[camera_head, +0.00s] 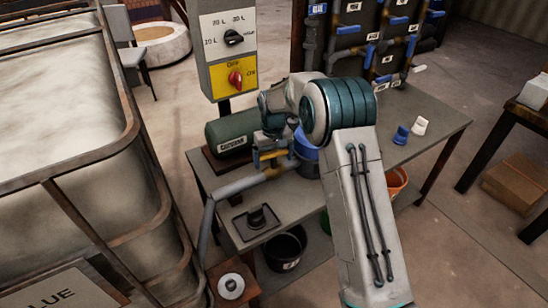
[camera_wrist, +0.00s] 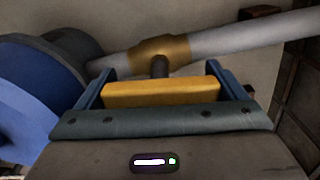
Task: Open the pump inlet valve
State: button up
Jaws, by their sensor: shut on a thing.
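The pump inlet valve is a brass body (camera_wrist: 160,52) on a grey pipe (camera_wrist: 245,34), with a yellow handle (camera_wrist: 162,93) on a short dark stem. My gripper (camera_wrist: 165,95) is shut on the yellow handle, with one blue finger at each end of it in the wrist view. In the head view my gripper (camera_head: 272,157) is at the pipe (camera_head: 238,187) just in front of the green pump motor (camera_head: 228,137), and my arm hides part of the valve. The blue pump housing (camera_head: 306,150) is right of the gripper there; it also shows in the wrist view (camera_wrist: 35,85).
A control panel (camera_head: 228,50) with a black dial and red switch stands behind the table (camera_head: 300,205). A caged white tank (camera_head: 60,95) is at left. Blue and white small parts (camera_head: 401,134) lie on the table's right. A black bucket (camera_head: 286,250) is below.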

aim_at(274, 151)
jog(key=shift+w+r+n, duration=0.15)
jog(key=shift+r+n, duration=0.05)
jog(key=shift+n, duration=0.7)
jog(key=o, duration=0.7)
notch_tip(274, 151, up, 14)
jog(key=shift+f, duration=0.1)
